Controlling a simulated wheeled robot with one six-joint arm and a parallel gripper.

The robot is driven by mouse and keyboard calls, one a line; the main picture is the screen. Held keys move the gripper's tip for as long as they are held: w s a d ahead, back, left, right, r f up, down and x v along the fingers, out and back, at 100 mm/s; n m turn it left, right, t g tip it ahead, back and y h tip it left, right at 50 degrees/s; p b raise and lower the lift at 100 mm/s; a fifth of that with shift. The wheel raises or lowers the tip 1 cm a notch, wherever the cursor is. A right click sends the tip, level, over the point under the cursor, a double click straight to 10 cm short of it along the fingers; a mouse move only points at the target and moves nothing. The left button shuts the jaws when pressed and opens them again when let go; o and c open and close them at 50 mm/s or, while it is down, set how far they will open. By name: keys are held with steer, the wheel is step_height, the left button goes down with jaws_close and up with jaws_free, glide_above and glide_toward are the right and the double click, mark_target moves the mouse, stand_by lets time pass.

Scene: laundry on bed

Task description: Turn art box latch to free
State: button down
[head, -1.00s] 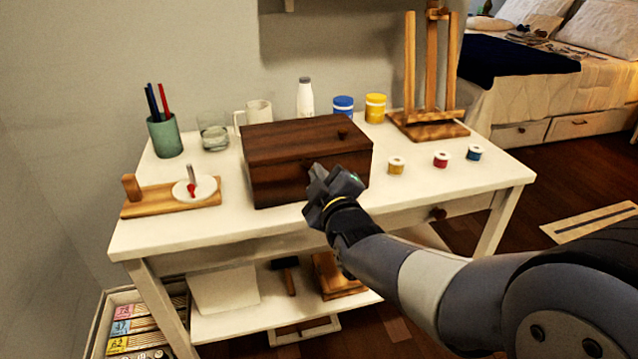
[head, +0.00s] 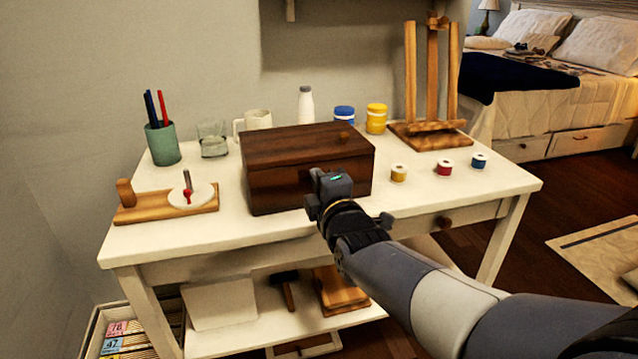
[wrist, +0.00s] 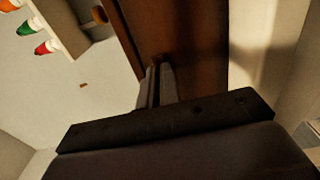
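The art box is a dark brown wooden box (head: 270,188) with a small round knob on its lid, shut, on the white table. My gripper (head: 320,190) is at the right part of the box's front face and covers that spot in the head view. In the wrist view, the narrow fingers (wrist: 158,82) lie close together, tips at the brown box face (wrist: 190,40). A small dark bit shows at the tips and may be the latch, but its turn cannot be made out. Whether the fingers hold it is unclear.
The white table (head: 240,232) also bears a green pen cup (head: 163,146), a wooden board (head: 140,212) with a white dish, and small paint pots (head: 444,168) to the right. An easel (head: 432,90) stands behind them.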

stand_by(0.4)
steer(key=c, duration=1.6)
jaws_free()
steer(key=shift+c, duration=0.2)
steer(key=p+v, duration=0.2)
steer(key=v, duration=0.8)
steer(key=shift+s+d, duration=0.15)
steer(key=shift+s, duration=0.25)
steer(key=shift+w, duration=0.15)
steer(key=b+x, duration=0.2)
steer(key=x, duration=0.8)
steer(key=shift+w+a, duration=0.2)
steer(key=shift+w, duration=0.1)
